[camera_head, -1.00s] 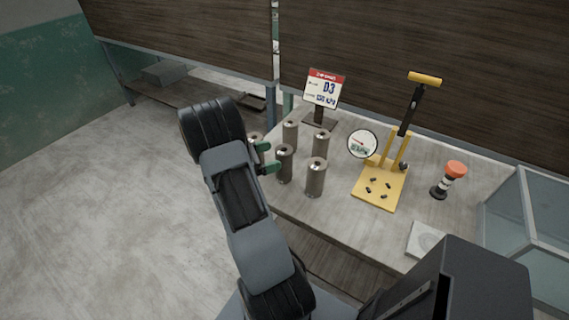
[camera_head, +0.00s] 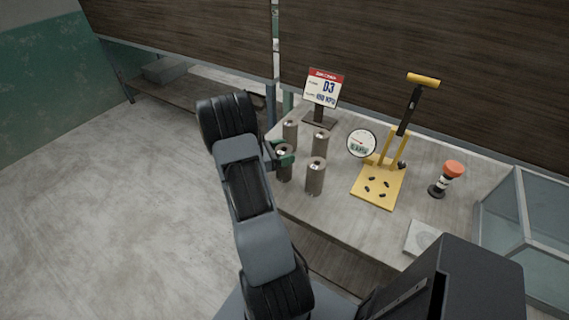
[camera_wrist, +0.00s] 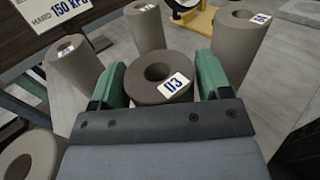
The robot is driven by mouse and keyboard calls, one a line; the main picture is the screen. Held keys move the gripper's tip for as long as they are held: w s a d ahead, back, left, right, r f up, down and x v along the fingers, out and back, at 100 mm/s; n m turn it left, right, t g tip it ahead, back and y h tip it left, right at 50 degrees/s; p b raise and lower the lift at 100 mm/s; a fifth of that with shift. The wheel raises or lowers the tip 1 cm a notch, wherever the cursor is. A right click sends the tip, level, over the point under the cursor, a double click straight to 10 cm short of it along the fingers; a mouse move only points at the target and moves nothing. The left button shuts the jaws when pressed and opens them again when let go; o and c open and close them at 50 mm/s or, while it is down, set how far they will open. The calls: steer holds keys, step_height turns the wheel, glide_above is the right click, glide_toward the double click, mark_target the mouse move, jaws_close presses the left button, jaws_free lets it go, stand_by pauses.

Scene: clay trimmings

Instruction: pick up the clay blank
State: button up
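Several grey-brown clay blanks, upright cylinders with a hole in the top, stand on the table. In the wrist view one blank (camera_wrist: 160,83), with a white tag seeming to read "U3", stands between the two green fingers of my gripper (camera_wrist: 162,85). The fingers are apart, one on each side near its top; any gap is very thin and contact is unclear. In the head view my gripper (camera_head: 279,157) is at the front-left blank (camera_head: 284,170), partly covering it. Its lower part is hidden in the wrist view.
Other blanks stand close by: front right (camera_head: 316,177), back right (camera_head: 320,143), back left (camera_head: 290,134), and one at lower left in the wrist view (camera_wrist: 28,158). A sign (camera_head: 324,88), a yellow press with gauge (camera_head: 378,185), an orange-topped tool (camera_head: 453,169) and a glass case (camera_head: 510,225) stand around.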

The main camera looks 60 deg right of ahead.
jaws_close()
stand_by(0.5)
steer(key=shift+r, duration=0.2)
